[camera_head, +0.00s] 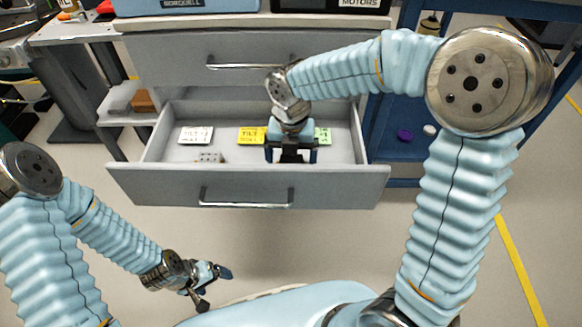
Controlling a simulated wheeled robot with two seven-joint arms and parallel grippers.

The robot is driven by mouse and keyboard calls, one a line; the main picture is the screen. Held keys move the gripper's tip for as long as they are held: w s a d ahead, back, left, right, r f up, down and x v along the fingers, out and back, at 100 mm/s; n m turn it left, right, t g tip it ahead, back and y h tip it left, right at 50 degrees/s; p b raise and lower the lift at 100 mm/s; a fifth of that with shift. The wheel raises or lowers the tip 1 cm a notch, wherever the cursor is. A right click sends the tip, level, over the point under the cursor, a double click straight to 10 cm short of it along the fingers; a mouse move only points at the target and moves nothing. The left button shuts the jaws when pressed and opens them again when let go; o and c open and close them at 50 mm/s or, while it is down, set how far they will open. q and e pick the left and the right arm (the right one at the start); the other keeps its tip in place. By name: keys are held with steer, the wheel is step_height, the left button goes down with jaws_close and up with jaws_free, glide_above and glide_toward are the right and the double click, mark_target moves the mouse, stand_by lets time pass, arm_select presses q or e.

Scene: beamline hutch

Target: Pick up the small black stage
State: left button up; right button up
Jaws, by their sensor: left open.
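An open grey drawer (330,187) holds the parts in front of me. My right gripper (291,153) points down into it, over its middle right part. A small dark shape (290,158) shows between and below its fingers; it may be the black stage, but I cannot tell whether it is gripped. The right gripper hides most of what lies under it. My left gripper (213,284) is open and empty, low in front of the drawer, away from it. A small grey metal part (209,157) lies in the drawer's left half.
White (196,135), yellow (251,136) and green (323,136) labels lie along the drawer's back. A closed drawer (180,62) is above. A blue shelf (385,160) with a purple round item (405,135) stands right. The floor in front is clear.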

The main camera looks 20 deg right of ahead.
steer(key=shift+f, duration=0.9)
steer(key=c, duration=1.3)
steer(key=shift+r, duration=0.1)
step_height(320, 180, up, 18)
steer(key=p, duration=0.3)
